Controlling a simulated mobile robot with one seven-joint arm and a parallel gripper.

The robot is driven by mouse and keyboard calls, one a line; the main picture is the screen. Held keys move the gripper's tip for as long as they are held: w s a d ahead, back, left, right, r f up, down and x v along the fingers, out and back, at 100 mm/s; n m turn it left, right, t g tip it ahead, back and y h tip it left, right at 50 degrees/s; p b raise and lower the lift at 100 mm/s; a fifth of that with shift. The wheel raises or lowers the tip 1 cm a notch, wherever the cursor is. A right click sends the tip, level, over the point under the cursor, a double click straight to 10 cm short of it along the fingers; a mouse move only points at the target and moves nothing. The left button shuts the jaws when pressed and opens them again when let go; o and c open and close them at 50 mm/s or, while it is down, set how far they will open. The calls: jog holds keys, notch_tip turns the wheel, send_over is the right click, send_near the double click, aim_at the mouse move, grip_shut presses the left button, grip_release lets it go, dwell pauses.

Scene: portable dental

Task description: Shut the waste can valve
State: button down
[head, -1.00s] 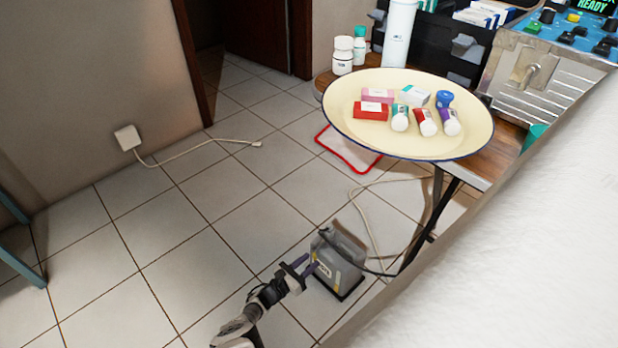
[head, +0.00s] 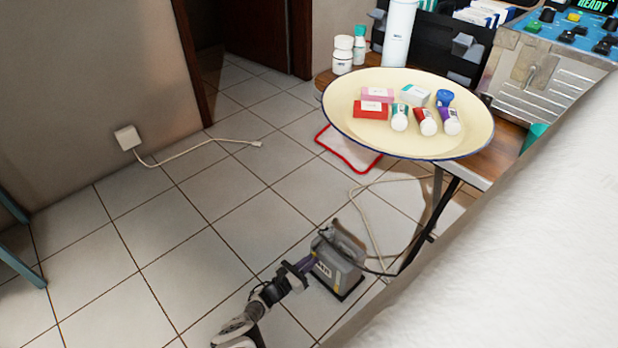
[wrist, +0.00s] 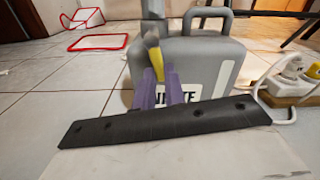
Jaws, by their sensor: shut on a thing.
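The grey waste can (head: 343,262) stands upright on the floor below the table, with a white label on its front. It also fills the upper middle of the wrist view (wrist: 205,60). A grey valve fitting (wrist: 153,28) shows at its front, with a yellow lever (wrist: 158,62) hanging from it. My gripper (wrist: 160,80) has its purple fingertips closed around the lower part of the lever, in front of the label. In the head view my gripper (head: 306,264) reaches the can from the left. The lever is too small to make out there.
A dark hose (head: 375,271) runs right from the can, and a pale cable (head: 365,215) lies behind it. The table leg (head: 436,215) and white-covered surface (head: 530,250) are close on the right.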

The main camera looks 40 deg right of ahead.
jog(key=shift+s+r+n+p, duration=0.3)
jog(key=shift+s+r+n, duration=0.25)
jog(key=shift+n, duration=2.05)
jog(key=shift+s+r+n+p, duration=0.35)
jog(key=shift+s+r+n, duration=0.25)
jog(key=shift+n, duration=2)
jog(key=shift+s+r+n+p, duration=0.35)
jog(key=shift+r+n, duration=0.35)
jog(key=shift+n, duration=1.9)
jog(key=c, duration=1.5)
grip_release()
jog(key=shift+o, duration=0.2)
jog(key=shift+r, duration=0.1)
jog(key=s+a+p, duration=0.1)
jog(key=a, duration=1.2)
jog(key=shift+a+p, duration=0.35)
jog(key=shift+p, duration=0.05)
